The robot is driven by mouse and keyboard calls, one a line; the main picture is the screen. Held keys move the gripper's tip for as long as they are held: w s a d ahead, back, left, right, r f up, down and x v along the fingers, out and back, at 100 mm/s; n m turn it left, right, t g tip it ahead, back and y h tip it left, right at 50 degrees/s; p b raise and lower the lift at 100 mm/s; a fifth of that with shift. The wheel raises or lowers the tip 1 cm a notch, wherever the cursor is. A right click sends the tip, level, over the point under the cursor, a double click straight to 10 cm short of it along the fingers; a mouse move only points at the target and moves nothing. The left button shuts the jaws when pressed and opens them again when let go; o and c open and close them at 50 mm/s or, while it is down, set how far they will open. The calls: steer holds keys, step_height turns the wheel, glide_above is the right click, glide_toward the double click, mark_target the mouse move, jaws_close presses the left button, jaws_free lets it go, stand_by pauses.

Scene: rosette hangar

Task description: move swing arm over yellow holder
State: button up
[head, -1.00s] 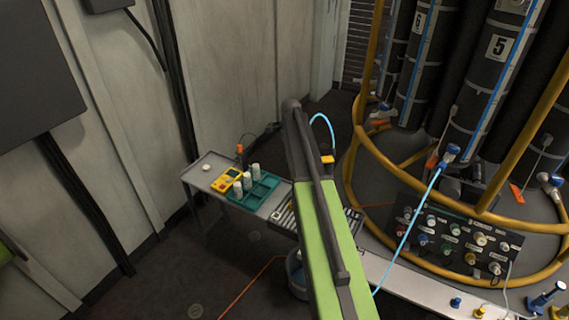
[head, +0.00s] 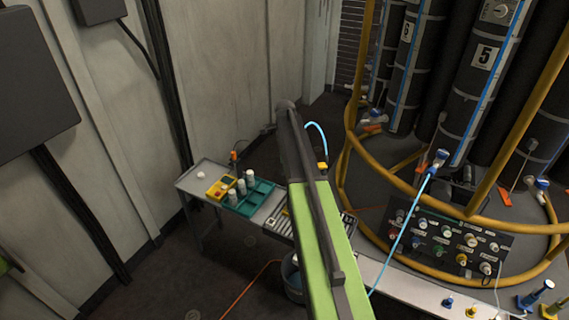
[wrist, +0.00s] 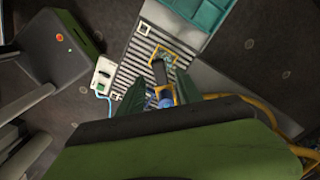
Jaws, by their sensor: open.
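In the wrist view my gripper (wrist: 158,92) is open, its two dark green fingers pointing at a slatted grey rack (wrist: 136,62). Between and just beyond the fingers is a dark bar (wrist: 159,73) with a blue round part (wrist: 166,101) at its near end. I cannot tell whether the fingers touch it. A yellow frame, apparently the yellow holder (wrist: 188,53), lies on the slats beyond the bar. More yellow shows beside the blue part. In the head view a small yellow piece (head: 322,166) shows right of my green arm, which hides my gripper there.
A connector panel (head: 445,240) and yellow ring rails stand right. A blue cable crosses right of my arm. A white device (wrist: 104,75) sits beside the rack.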

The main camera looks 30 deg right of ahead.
step_height(320, 180, up, 14)
steer(key=p, duration=1.2)
steer(key=shift+p, duration=0.35)
steer(key=s+a+f+n+b, duration=0.25)
steer(key=a+f+b, duration=0.25)
steer(key=a, duration=0.6)
steer(key=s+a+f+n+b, duration=0.2)
steer(key=s+a+f+b, duration=0.25)
steer(key=a, duration=0.55)
steer(key=s+a+f+n+b, duration=0.1)
steer(key=s+a+n, duration=0.3)
steer(key=s+n, duration=0.3)
steer(key=s+a+f+n+b, duration=0.1)
steer(key=s+a+n, duration=0.3)
steer(key=s+n, duration=0.4)
steer(key=shift+a+f+n+b, duration=0.25)
steer(key=shift+f+n+b, duration=0.2)
steer(key=shift+n, duration=0.3)
